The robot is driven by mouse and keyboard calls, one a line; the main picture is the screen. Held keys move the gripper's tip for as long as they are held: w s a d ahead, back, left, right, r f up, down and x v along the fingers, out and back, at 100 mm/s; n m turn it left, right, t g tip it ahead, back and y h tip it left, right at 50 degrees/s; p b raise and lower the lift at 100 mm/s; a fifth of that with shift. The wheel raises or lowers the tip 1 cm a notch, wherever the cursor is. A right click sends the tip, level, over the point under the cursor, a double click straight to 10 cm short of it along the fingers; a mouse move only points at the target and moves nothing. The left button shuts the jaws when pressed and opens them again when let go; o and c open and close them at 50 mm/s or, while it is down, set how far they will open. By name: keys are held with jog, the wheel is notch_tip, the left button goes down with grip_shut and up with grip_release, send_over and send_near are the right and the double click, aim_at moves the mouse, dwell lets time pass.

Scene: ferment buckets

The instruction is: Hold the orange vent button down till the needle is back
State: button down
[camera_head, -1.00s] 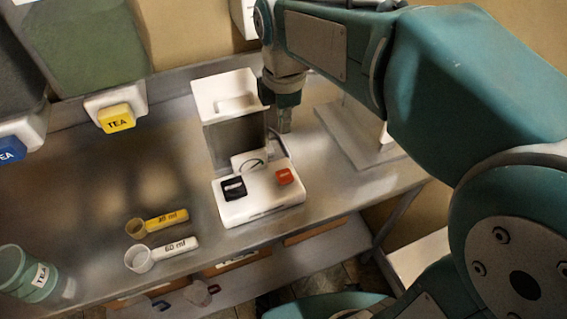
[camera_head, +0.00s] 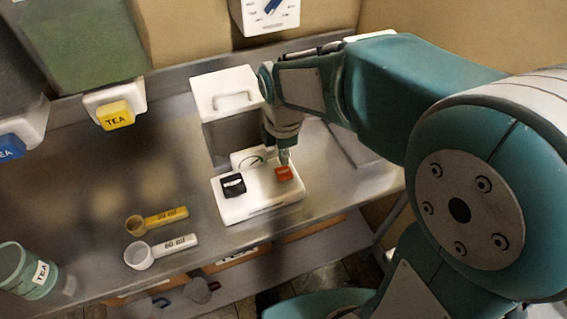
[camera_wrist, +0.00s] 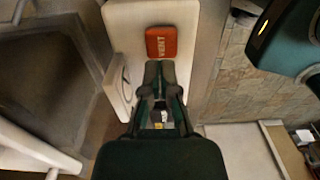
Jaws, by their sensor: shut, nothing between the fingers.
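The orange vent button (camera_head: 283,173) sits at the right of the white base (camera_head: 262,205) of the device. It also shows in the wrist view (camera_wrist: 161,43), with "VENT" on it. My gripper (camera_head: 284,160) is shut and empty, pointing down at the button's back edge. In the wrist view my fingertips (camera_wrist: 160,66) lie just beside the button's near edge; I cannot tell whether they touch it. The gauge (camera_head: 250,160) stands behind the buttons, partly hidden by my gripper; its needle is too small to read. A black button (camera_head: 233,185) is at the left of the base.
A yellow scoop (camera_head: 157,220) and a white scoop (camera_head: 160,250) lie on the steel counter (camera_head: 110,190) to the left. A green TEA cup (camera_head: 28,272) stands at the front left. Yellow (camera_head: 116,115) and blue (camera_head: 10,148) TEA taps hang at the back left.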

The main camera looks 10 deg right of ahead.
aim_at(284, 171)
jog(key=shift+f, duration=1.65)
jog(key=shift+f, duration=0.1)
